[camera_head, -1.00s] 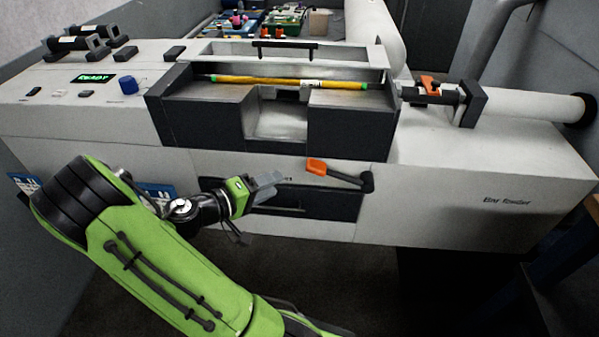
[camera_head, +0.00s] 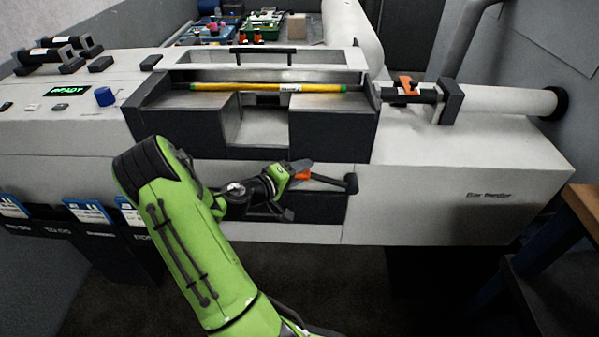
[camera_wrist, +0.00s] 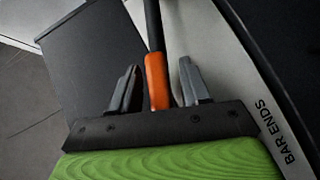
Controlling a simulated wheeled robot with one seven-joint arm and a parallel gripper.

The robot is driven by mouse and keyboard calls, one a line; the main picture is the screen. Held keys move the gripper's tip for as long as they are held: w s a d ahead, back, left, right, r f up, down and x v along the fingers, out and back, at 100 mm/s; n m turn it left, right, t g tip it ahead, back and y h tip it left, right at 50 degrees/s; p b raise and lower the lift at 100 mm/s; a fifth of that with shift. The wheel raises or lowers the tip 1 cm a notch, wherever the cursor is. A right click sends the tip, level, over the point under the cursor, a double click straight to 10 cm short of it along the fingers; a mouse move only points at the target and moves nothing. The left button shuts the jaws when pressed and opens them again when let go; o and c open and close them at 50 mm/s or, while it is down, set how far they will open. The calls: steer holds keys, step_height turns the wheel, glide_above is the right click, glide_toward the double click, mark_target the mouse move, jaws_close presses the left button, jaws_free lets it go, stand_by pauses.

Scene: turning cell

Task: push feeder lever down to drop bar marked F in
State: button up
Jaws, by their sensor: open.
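The feeder lever (camera_head: 330,181) sticks out from the front of the machine, with a black arm and an orange handle. In the wrist view the orange handle (camera_wrist: 156,80) lies between the two fingers of my gripper (camera_wrist: 157,88), with a gap on each side. My gripper (camera_head: 300,168) is open at the handle in the head view and partly covers it. A yellow bar (camera_head: 270,88) with green ends and a white label lies in the trough on top of the feeder. The letter on its label is too small to read.
The dark recess (camera_head: 318,207) is in the machine front below the lever. Blue-labelled dark bins (camera_head: 90,212) hang at the left. A wooden-topped table (camera_head: 585,205) stands at the right. A green display (camera_head: 70,91) reads READY.

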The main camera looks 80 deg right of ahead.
jaws_close()
steer(key=shift+f, duration=0.1)
steer(key=f+b, duration=0.1)
steer(key=b, duration=0.1)
steer(key=shift+w+f+n+h+b, duration=0.2)
steer(key=shift+f+n+h+b, duration=0.1)
steer(key=shift+f+b, duration=0.1)
step_height(320, 180, down, 7)
steer(key=n+g+h+b, duration=0.1)
steer(key=n+b, duration=0.1)
steer(key=b, duration=0.3)
steer(key=n+g+h+b, duration=0.1)
steer(key=n+h+b, duration=0.1)
steer(key=b, duration=0.3)
steer(key=shift+w+a+f+g+h, duration=0.1)
steer(key=shift+f+g+h, duration=0.05)
steer(key=shift+g+h, duration=0.15)
